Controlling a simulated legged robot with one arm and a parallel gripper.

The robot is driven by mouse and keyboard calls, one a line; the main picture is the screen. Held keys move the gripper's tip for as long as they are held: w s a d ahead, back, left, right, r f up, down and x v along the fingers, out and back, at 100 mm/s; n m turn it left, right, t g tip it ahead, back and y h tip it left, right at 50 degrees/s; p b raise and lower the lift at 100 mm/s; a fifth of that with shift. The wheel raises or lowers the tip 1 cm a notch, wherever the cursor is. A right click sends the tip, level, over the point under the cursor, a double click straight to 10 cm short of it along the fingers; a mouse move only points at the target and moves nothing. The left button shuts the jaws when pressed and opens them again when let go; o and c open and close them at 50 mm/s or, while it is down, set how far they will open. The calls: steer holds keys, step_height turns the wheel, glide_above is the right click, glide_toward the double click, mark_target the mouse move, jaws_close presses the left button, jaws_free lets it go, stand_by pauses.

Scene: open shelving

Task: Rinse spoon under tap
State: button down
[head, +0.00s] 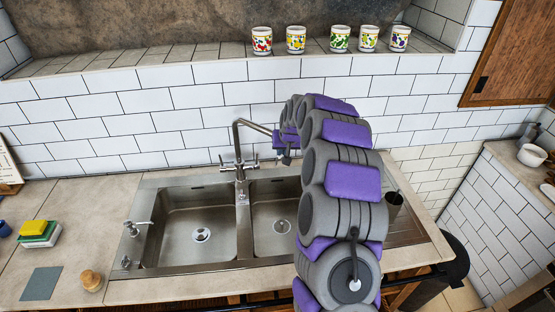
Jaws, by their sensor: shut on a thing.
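The tap (239,150) stands behind the double sink (243,225), and its spout reaches to the right over the right basin. My gripper (286,157) is at the far end of my purple and grey arm, beside the spout tip and above the back of the right basin. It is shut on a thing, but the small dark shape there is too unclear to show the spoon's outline. My arm hides part of the right basin. No stream of water can be made out.
A yellow and green sponge stack (40,232), a grey cloth (42,283) and a wooden brush (92,280) lie left of the sink. Several patterned cups (296,39) stand on the ledge. A dark cup (394,203) is right of my arm.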

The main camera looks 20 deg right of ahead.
steer(key=shift+d, duration=0.5)
steer(key=shift+a, duration=0.15)
steer(key=shift+a, duration=0.5)
steer(key=shift+d, duration=0.6)
steer(key=shift+s, duration=0.15)
steer(key=s+b, duration=0.1)
steer(key=s, duration=0.6)
steer(key=shift+s+a+b, duration=0.15)
steer(key=shift+s+b, duration=0.25)
